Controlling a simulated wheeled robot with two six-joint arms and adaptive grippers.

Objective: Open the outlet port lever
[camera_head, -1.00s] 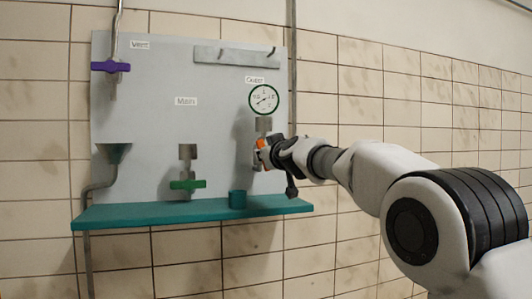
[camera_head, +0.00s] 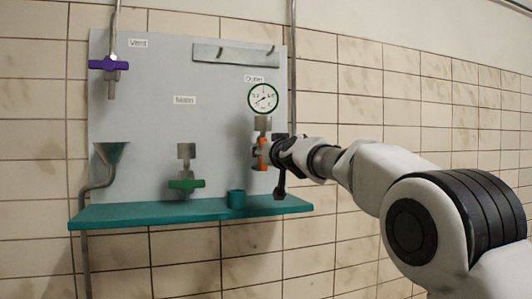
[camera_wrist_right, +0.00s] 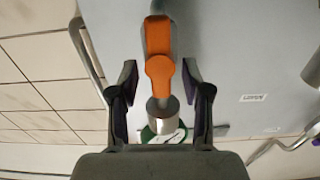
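The orange outlet lever (camera_head: 263,155) hangs below a grey metal fitting (camera_head: 263,123), under the gauge labelled Outlet. It looks upright, in line with the fitting. In the right wrist view, which is upside down, the lever (camera_wrist_right: 159,68) lies between my fingers, with gaps on both sides. My right gripper (camera_wrist_right: 160,85) is open and holds nothing. In the head view, the right gripper (camera_head: 278,155) is just right of the lever, partly behind its own wrist. My left gripper is not in view.
The round gauge (camera_head: 263,98) sits above the fitting. A green-handled valve (camera_head: 186,184) labelled Main and a purple-handled Vent valve (camera_head: 109,65) are to the left. A funnel (camera_head: 111,153) is at left.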

